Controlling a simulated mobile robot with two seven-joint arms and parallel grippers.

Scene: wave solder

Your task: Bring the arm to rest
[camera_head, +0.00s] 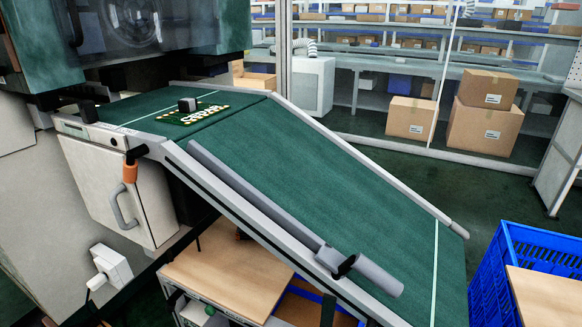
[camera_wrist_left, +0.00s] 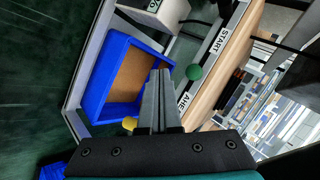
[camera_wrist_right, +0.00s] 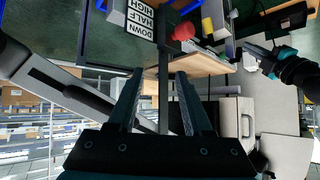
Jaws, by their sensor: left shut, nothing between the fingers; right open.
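My left gripper (camera_wrist_left: 160,78) shows in the left wrist view, its two fingers together with nothing between them. A blue bin (camera_wrist_left: 108,80) with a brown bottom lies beyond its fingertips, to the left. My right gripper (camera_wrist_right: 158,75) shows in the right wrist view, its fingers apart and empty. A red knob (camera_wrist_right: 183,31) and a label reading DOWN, HALF, HIGH appear beyond its fingertips. A dark arm with a teal gripper, apparently my left one, shows at the right of that view. Neither gripper is in the head view.
A green sloping conveyor (camera_head: 350,190) with grey rails crosses the head view; a circuit board (camera_head: 192,114) lies near its upper end. A blue crate (camera_head: 490,285) stands at the lower right. Cardboard boxes (camera_head: 484,128) stand behind. A green button (camera_wrist_left: 194,72) is near my left fingertips.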

